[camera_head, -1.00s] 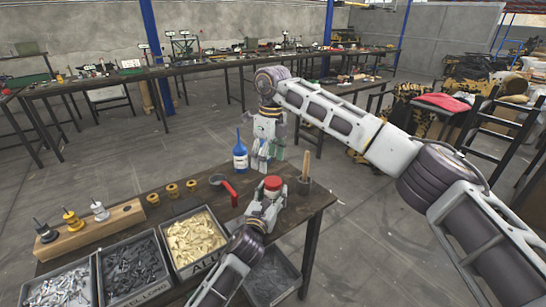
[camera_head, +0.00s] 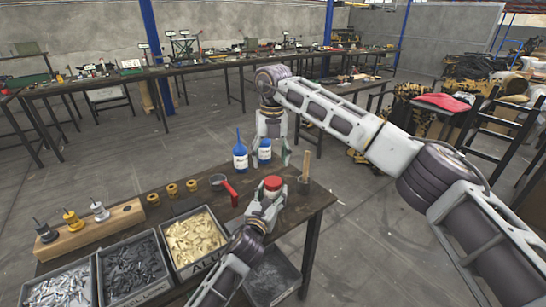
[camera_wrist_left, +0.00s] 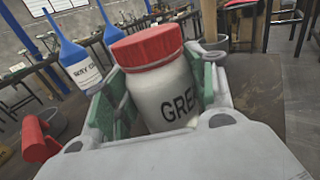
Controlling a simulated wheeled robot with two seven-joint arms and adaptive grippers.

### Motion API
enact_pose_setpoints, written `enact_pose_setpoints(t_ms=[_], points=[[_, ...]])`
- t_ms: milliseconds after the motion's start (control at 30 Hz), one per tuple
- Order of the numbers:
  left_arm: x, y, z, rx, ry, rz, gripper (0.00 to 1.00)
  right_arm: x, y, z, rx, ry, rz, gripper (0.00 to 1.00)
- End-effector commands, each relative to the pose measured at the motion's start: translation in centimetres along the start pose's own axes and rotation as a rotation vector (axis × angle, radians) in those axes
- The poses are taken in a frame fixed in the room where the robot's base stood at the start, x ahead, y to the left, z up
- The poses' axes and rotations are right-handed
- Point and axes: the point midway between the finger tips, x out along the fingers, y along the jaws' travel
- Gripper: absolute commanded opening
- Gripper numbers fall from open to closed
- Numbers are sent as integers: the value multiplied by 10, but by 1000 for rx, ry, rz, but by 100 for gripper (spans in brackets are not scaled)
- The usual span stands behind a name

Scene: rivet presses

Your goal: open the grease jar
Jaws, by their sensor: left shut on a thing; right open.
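The grease jar (camera_head: 271,190) is a white jar with a red lid (camera_head: 273,182) on it, upright near the table's right end. In the left wrist view the jar (camera_wrist_left: 165,103) shows part of a "GRE" label, and its lid (camera_wrist_left: 147,47) sits on top. My left gripper (camera_head: 267,199) is shut around the jar's body, with green pads at its sides. My right gripper (camera_head: 273,150) is open behind the jar, fingers pointing down and apart from the lid. A blue bottle shows by its fingers.
Two blue bottles (camera_head: 240,157) (camera_head: 264,150) stand behind the jar. A cup with a stick (camera_head: 304,184) is to its right, a red-handled tool (camera_head: 229,191) to its left. Bins of parts (camera_head: 196,238) line the front. Brass pieces (camera_head: 172,190) and a wooden block (camera_head: 92,231) lie left.

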Motion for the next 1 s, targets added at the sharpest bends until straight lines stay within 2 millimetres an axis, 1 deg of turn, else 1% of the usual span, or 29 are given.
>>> enact_pose_setpoints(t_ms=[1000], points=[[0, 0, -1, 0, 2, 0, 0, 0, -6, 0, 808, -11, -24, 68]])
